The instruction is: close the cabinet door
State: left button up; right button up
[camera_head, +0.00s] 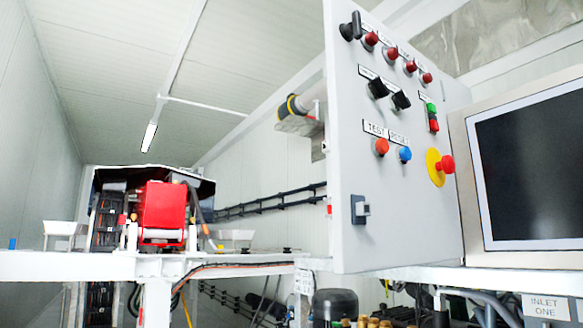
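The cabinet door (400,215) is a light grey panel in the middle right of the head view. It carries red, black, green, orange and blue controls, and a red emergency button (445,165) on a yellow disc. A small dark latch (360,209) sits low near its left edge. The door stands at an angle, its left edge looking nearer to me than its right, so it appears swung open. The cabinet's inside is hidden behind it. Neither of my grippers shows in this view.
A monitor (530,165) in a beige frame stands right of the door. A white beam (70,266) runs below, bearing a red machine (162,210) at the left. A grey cylinder with a yellow-black band (297,107) shows just left of the door. Pipes fill the lower right.

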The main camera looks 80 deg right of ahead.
aim_at(414, 220)
jog(key=z, duration=3.1)
jog(key=k+l, duration=0.05)
jog(key=l, duration=0.05)
